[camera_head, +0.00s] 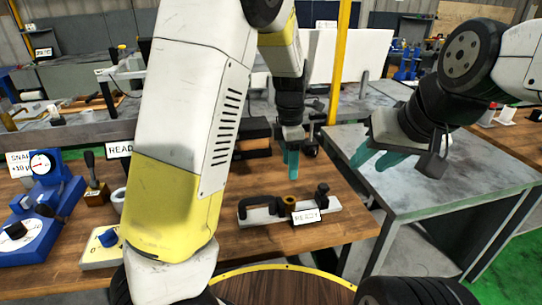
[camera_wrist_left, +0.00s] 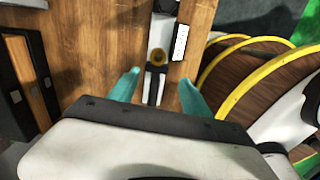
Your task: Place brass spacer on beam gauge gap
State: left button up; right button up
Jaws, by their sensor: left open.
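The beam gauge (camera_head: 265,214), a pale bar with dark upright parts, lies on the wooden bench in the head view. The brass spacer (camera_head: 289,203), a small round brass piece, sits on the bar between the dark parts; whether it is fully seated cannot be told. My left gripper (camera_head: 292,165) is open and empty, above and behind the gauge with its fingers pointing down. In the left wrist view the spacer (camera_wrist_left: 158,56) shows in line with the space between the fingers, apart from them. My right gripper (camera_head: 376,160) is open and empty over the grey table.
A white label (camera_head: 306,216) stands at the front of the gauge. Dark boxes (camera_head: 253,132) lie behind the gauge. The grey table (camera_head: 440,185) at the right is clear.

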pick_arm(q)
jog(key=s+a+r+m+t+h, duration=0.1)
jog(key=s+a+r+m+t, duration=0.2)
jog(key=s+a+r+m, duration=0.3)
jog(key=s+a+r+m+t, duration=0.3)
jog(key=s+a+r+m, duration=0.4)
jog(key=s+m, duration=0.6)
jog(key=shift+a+r+m+h, duration=0.35)
jog(key=shift+r+m, duration=0.5)
jog(key=shift+m, duration=0.35)
